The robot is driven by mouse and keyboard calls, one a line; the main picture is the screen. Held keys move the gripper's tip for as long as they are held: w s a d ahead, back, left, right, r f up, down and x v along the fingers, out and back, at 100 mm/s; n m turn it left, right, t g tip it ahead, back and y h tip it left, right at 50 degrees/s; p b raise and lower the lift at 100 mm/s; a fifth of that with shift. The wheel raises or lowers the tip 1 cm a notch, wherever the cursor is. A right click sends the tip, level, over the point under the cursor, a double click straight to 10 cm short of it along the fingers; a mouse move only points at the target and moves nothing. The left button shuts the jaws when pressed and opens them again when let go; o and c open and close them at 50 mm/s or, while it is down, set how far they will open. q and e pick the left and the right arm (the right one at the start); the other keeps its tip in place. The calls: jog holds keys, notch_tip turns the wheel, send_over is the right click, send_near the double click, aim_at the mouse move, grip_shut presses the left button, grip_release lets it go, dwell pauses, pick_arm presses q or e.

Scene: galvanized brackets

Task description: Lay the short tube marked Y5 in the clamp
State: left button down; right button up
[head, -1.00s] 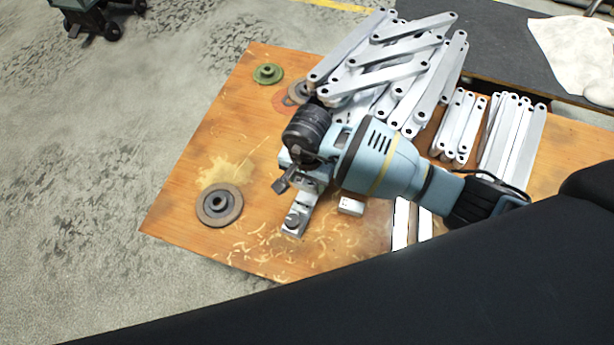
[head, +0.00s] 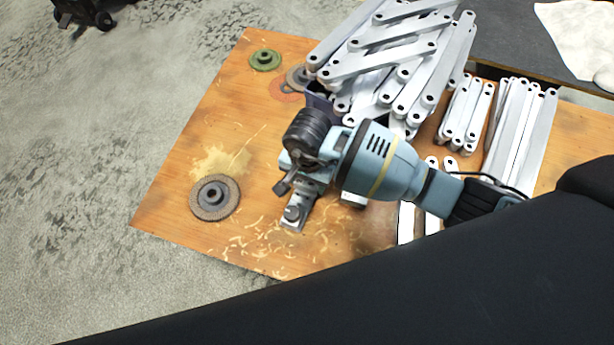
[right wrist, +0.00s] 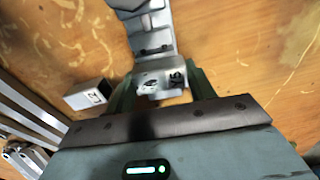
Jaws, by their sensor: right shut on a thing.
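The clamp (head: 297,212) is a narrow grey metal fixture on the wooden board, partly covered by my right arm. In the right wrist view its stepped grey body (right wrist: 148,30) runs up from between my fingers. My right gripper (right wrist: 160,90) has its green fingers shut on a short pale grey piece (right wrist: 160,82), which I take for the short tube. It is over or at the near end of the clamp; I cannot tell whether it touches. I cannot read Y5 on it. My wrist hides most of it in the head view. My left gripper is out of view.
A small white block (right wrist: 88,94) lies beside the clamp. Discs, one grey (head: 214,198) and one green (head: 265,60), lie on the board. A heap of galvanized bars (head: 385,60) and bar stacks (head: 520,125) stand behind and right.

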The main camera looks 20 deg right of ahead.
dwell(0.4)
jog(key=o, duration=0.7)
jog(key=shift+c, duration=0.2)
jog(key=o, duration=0.4)
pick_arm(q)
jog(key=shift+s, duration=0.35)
pick_arm(e)
notch_tip(320, 180, up, 6)
jog(key=shift+r+p, duration=0.25)
jog(key=shift+p, duration=0.65)
jog(key=shift+r, duration=0.65)
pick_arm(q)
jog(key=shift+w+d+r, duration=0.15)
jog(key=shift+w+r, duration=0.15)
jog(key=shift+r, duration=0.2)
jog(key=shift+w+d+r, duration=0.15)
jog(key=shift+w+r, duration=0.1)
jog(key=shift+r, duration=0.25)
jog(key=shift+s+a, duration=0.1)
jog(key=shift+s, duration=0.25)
